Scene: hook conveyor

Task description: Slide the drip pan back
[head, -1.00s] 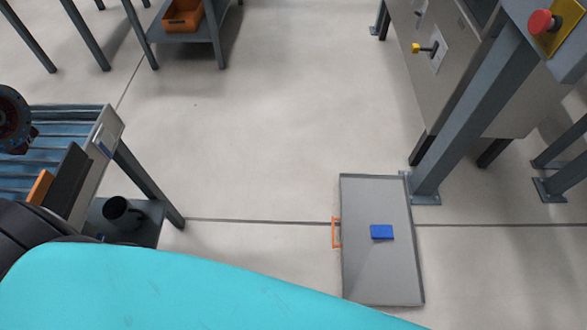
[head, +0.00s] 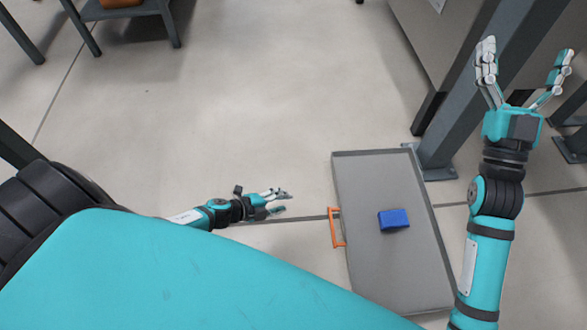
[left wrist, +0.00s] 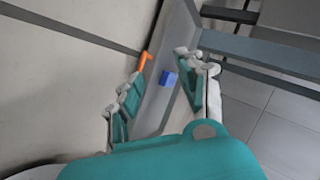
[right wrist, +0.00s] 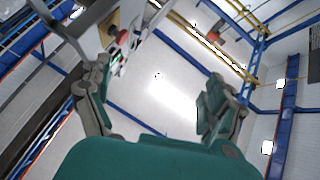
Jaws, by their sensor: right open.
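The drip pan (head: 380,185) is a shallow grey tray flat on the floor, right of centre in the head view. Its orange handle (head: 337,228) is on its left side. A blue block (head: 393,219) lies in the pan. My left gripper (head: 286,202) is open and empty, left of the handle and apart from it. In the left wrist view the handle (left wrist: 146,60) and blue block (left wrist: 168,78) show between the spread fingers. My right gripper (head: 525,68) is open and empty, raised at the right with fingers pointing up the picture.
A grey machine post (head: 490,85) with a floor plate stands at the pan's far right corner, beside a machine cabinet (head: 430,50). A grey table (head: 130,10) is at the far left. The floor left of the pan is clear.

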